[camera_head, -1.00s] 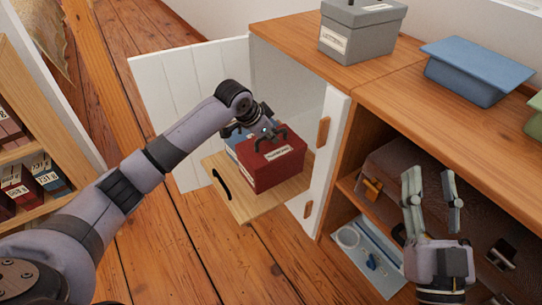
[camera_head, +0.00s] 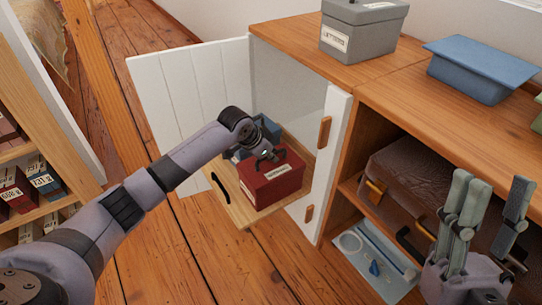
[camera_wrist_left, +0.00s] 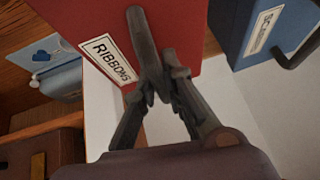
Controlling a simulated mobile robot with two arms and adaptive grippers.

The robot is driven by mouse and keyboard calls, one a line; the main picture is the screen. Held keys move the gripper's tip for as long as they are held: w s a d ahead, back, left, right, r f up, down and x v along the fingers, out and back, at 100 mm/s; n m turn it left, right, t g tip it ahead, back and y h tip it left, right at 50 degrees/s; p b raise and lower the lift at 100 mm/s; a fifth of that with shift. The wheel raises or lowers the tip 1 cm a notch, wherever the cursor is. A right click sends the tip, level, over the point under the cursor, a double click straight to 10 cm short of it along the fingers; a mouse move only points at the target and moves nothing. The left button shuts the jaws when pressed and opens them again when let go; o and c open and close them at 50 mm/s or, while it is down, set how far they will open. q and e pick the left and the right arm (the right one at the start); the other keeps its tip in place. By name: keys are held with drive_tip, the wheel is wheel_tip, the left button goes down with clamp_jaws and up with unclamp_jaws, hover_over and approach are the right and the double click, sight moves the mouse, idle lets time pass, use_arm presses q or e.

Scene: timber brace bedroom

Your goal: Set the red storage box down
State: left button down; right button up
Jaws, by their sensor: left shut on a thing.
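The red storage box (camera_head: 278,187), labelled "RIBBONS", is over the wooden pull-out shelf (camera_head: 239,212) in front of the open white cabinet. It looks upright and close to the shelf; I cannot tell whether it touches. My left gripper (camera_head: 266,154) is shut at the handle on top of the box. In the left wrist view the closed fingers (camera_wrist_left: 155,88) overlap the red box (camera_wrist_left: 90,18), and their exact contact is partly hidden. A blue box (camera_head: 268,128) stands behind on the shelf. My right gripper (camera_head: 490,190) is open and empty, by the brown case.
The white cabinet door (camera_head: 190,95) stands open at the left; another white panel (camera_head: 332,140) borders the right. A grey box (camera_head: 362,32) and a blue lidded box (camera_head: 482,72) sit on the wooden top. A brown case (camera_head: 410,165) lies in the right compartment.

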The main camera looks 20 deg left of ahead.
use_arm(q)
drive_tip(key=shift+r, duration=0.1)
drive_tip(key=c, duration=2.1)
unclamp_jaws()
drive_tip(key=o, duration=0.4)
